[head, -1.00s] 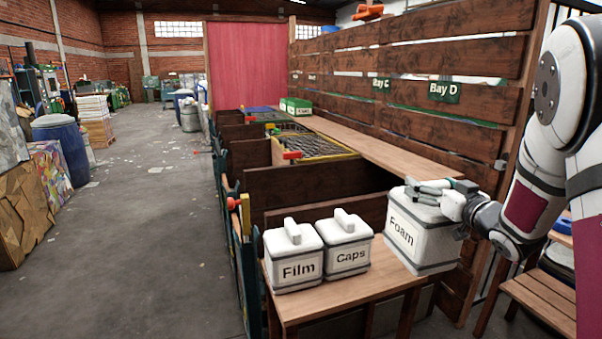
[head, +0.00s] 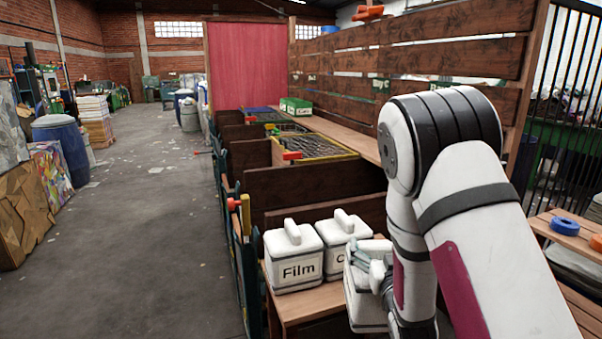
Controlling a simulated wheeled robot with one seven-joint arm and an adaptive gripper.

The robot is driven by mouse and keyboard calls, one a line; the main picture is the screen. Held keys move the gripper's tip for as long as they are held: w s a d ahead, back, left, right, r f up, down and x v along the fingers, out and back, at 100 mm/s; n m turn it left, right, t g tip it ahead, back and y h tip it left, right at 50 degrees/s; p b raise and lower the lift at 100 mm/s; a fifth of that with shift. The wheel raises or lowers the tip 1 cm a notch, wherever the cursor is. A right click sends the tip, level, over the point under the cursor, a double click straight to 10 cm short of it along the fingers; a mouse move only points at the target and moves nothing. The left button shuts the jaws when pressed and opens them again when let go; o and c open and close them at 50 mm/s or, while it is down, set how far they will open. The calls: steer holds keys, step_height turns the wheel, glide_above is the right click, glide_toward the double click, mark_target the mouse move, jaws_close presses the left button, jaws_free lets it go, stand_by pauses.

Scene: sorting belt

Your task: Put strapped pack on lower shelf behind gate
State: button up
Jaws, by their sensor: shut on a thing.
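My gripper (head: 374,270) is shut on a white pack with dark bands, the Foam pack (head: 364,314). The arm hides much of it, and its label is turned out of sight. The pack is low in front of the bench's right part; whether it touches the bench I cannot tell. The white Film pack (head: 295,268) stands upright on the small wooden bench (head: 305,305). The Caps pack (head: 338,235) stands beside it, partly hidden by my gripper and the held pack. No lower shelf can be made out for certain.
Wooden bay dividers (head: 300,185) run back along the left of a long plank shelf (head: 345,140). A red and yellow latch (head: 240,203) stands at the near bay. Blue tape (head: 565,226) lies on a wooden surface at right.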

steer(key=s+f, duration=0.5)
steer(key=f, duration=0.3)
steer(key=shift+d+f, duration=0.15)
steer(key=shift+f, duration=0.2)
steer(key=shift+s, duration=0.1)
